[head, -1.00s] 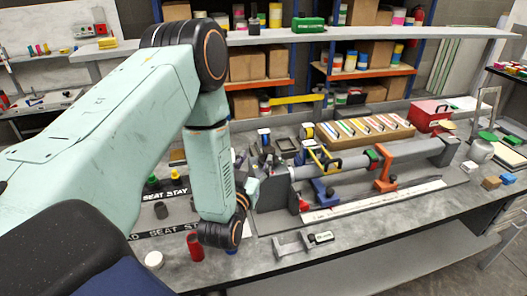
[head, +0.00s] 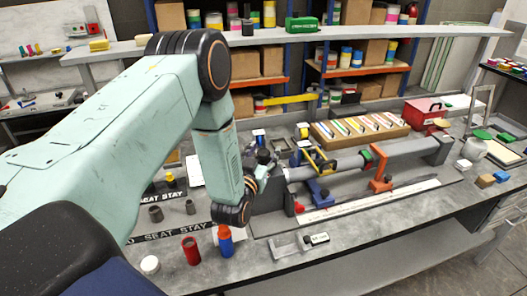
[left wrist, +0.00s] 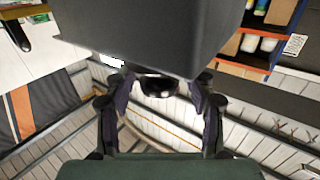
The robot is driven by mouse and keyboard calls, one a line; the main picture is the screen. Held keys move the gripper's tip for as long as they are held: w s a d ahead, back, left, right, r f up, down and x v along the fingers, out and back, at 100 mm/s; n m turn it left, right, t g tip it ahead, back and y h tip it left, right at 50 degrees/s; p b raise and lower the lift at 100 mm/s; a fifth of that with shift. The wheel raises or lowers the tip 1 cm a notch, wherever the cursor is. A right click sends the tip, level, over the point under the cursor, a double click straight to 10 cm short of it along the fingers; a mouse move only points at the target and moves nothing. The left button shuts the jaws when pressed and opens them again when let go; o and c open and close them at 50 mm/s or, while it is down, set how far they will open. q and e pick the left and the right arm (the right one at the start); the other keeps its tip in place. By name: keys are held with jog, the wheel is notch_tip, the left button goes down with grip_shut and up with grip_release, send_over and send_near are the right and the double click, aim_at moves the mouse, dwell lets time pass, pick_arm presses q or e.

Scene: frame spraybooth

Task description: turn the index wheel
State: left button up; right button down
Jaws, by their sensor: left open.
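My left gripper (head: 262,170) is at the left end of the grey tube fixture (head: 322,168), by its dark end block (head: 268,198). In the left wrist view the same gripper (left wrist: 158,92) has its two fingers apart. A small dark rounded part (left wrist: 158,87) shows between the fingertips, under a large dark grey block (left wrist: 155,38). I cannot tell whether the fingers touch it. The index wheel is not clearly seen; my wrist and gripper cover that end of the fixture. My right gripper is not in view.
A red cylinder (head: 191,251), a blue bottle with an orange top (head: 225,242) and a white round lid (head: 150,265) stand at the bench's front left.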

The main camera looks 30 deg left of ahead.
pick_arm(q)
jog(key=shift+s, duration=0.1)
jog(key=shift+c, duration=0.2)
jog(key=shift+s+d+r, duration=0.1)
jog(key=shift+d+r, duration=0.05)
jog(key=c, duration=0.6)
jog(key=shift+c, duration=2.4)
jog(key=shift+n+y, duration=0.3)
jog(key=shift+y, duration=0.1)
